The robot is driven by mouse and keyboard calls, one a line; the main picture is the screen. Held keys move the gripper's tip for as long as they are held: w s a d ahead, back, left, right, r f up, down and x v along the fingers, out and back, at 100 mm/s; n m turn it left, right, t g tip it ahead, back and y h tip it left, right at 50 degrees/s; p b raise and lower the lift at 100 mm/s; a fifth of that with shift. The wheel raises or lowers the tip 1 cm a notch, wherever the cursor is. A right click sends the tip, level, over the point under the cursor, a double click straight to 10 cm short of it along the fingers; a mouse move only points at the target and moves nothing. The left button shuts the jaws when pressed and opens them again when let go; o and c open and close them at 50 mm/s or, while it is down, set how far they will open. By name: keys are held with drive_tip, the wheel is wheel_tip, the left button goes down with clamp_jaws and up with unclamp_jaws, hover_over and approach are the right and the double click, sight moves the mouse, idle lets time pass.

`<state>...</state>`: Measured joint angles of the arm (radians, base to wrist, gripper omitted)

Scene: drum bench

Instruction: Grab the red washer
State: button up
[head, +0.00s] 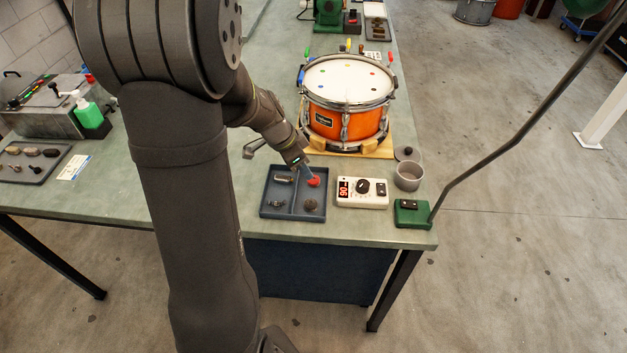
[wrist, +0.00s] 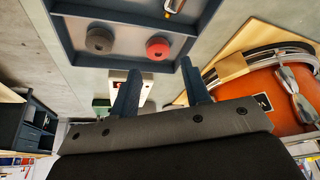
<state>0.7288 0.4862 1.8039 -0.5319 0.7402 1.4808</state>
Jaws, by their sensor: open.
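The red washer (head: 314,181) lies in the far right part of a dark blue divided tray (head: 264,206) on the bench. It is round with a small centre mark in the wrist view (wrist: 158,48). My gripper (head: 307,171) is right at the washer in the head view, its tips partly hidden by the wrist. In the wrist view my gripper (wrist: 161,88) has its two dark blue fingers spread apart with nothing between them. The washer appears beyond the fingertips there, apart from both fingers.
A dark grey round piece (head: 311,204) shares the tray's right side; metal parts (head: 283,179) lie on the left. A white metronome-like box (head: 362,192) stands right of the tray, and an orange drum (head: 346,105) stands behind. A grey cup (head: 408,176) is farther right.

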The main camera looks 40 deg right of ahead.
sight(314, 181)
drive_tip(key=shift+x, duration=2.8)
drive_tip(key=shift+s, duration=0.1)
drive_tip(key=c, duration=0.7)
